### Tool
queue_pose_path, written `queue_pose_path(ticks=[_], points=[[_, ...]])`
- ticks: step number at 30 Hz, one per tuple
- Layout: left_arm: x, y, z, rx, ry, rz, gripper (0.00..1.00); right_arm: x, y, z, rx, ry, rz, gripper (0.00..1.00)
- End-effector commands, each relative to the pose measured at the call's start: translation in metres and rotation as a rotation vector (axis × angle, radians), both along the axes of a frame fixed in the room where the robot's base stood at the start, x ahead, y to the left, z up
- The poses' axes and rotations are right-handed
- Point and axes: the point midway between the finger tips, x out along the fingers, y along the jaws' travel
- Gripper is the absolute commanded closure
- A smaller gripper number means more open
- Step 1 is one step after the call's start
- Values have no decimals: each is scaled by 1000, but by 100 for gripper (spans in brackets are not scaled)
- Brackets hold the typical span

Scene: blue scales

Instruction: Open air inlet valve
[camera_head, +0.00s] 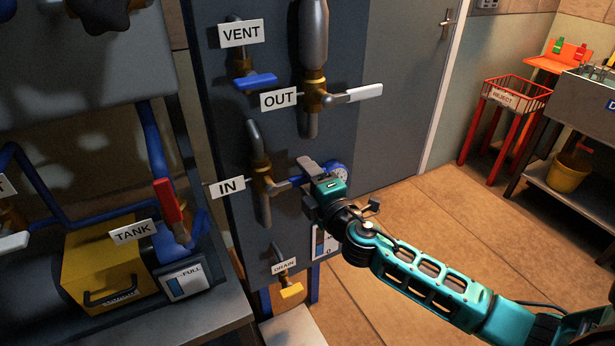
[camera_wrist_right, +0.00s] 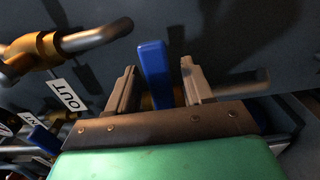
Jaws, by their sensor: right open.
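The brass valve (camera_head: 261,178) beside the IN label (camera_head: 227,187) sits on a vertical pipe on the dark panel. Its blue handle (camera_head: 286,184) points right, toward my right gripper, which hides part of it. My right gripper (camera_head: 304,174) is at the handle's outer end. In the right wrist view the blue handle (camera_wrist_right: 155,76) stands between the two spread fingers of the right gripper (camera_wrist_right: 156,84), with gaps visible on both sides. My left gripper is not in view.
Above are the VENT valve's blue handle (camera_head: 255,81) and the OUT valve's white handle (camera_head: 358,94). A yellow DRAIN handle (camera_head: 291,291) is below. The TANK valve's red handle (camera_head: 167,200) is left.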

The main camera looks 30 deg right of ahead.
Motion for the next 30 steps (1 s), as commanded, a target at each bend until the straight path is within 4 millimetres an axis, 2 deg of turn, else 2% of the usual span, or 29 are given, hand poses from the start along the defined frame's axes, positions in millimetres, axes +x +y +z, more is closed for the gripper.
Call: queue_pose_path(ticks=[4,20,30], points=[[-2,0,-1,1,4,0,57,0,0,0,0,0,0,50],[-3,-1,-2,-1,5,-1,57,0,0,0,0,0,0,100],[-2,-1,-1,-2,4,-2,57,0,0,0,-1,0,0,100]])
